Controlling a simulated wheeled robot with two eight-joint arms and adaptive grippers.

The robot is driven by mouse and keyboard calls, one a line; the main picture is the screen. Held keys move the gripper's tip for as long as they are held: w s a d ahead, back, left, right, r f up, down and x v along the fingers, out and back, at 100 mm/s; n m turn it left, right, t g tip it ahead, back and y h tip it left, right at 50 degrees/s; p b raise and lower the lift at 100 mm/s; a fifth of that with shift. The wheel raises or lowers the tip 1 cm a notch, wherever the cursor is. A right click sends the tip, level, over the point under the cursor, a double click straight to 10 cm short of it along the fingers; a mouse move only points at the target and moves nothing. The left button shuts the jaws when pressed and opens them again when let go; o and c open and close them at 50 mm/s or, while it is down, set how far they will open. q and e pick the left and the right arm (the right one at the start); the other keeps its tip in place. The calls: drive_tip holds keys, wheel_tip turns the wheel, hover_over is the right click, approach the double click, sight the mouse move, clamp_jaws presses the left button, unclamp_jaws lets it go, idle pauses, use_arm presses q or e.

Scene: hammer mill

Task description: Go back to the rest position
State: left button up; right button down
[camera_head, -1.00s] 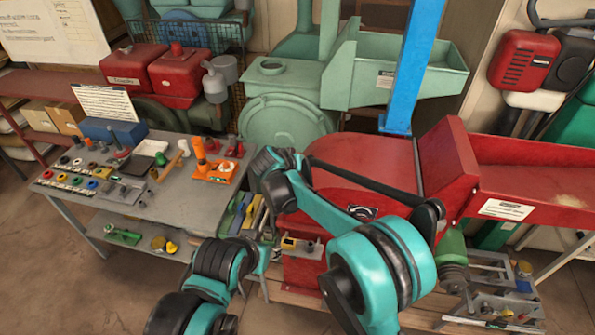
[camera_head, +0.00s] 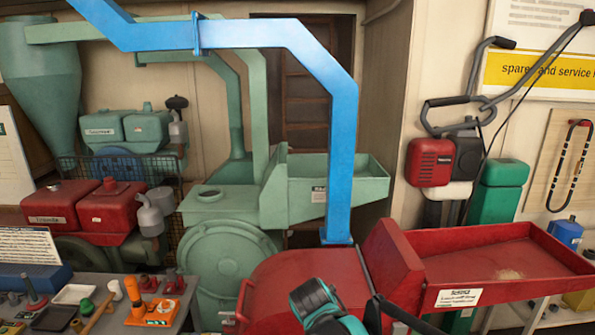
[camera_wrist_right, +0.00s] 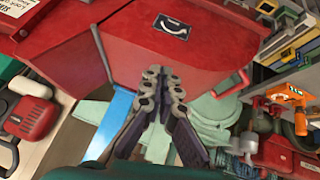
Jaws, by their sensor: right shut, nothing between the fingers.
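My right gripper (camera_wrist_right: 164,74) shows in the right wrist view. Its two dark jointed fingers are together with nothing between them. It is over the red mill housing (camera_wrist_right: 140,45), apart from it as far as I can tell. In the head view the red mill (camera_head: 310,275) is at the lower middle, with its red feed tray (camera_head: 500,265) to the right. A teal link of one of my arms shows at the bottom middle in front of it. My left gripper is in neither view.
A blue duct (camera_head: 341,150) rises from the red mill. A green mill (camera_head: 225,260) stands behind. A grey workbench (camera_head: 95,285) with an orange tool (camera_head: 150,312) and small parts is at the lower left. Hoses and a red-black device (camera_head: 430,162) hang on the right wall.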

drive_tip(key=s+d+f+b, duration=0.1)
drive_tip(key=s+d+f, duration=0.2)
drive_tip(key=s, duration=0.4)
drive_tip(key=s+d+f+y+b, duration=0.1)
drive_tip(key=s+d+f, duration=0.2)
drive_tip(key=s+d, duration=0.2)
drive_tip(key=s+d+f+m+b, duration=0.1)
drive_tip(key=s+d+f, duration=0.2)
drive_tip(key=s, duration=0.7)
drive_tip(key=shift+d+y+b, duration=0.35)
drive_tip(key=shift+d+y, duration=0.05)
drive_tip(key=shift+f, duration=0.1)
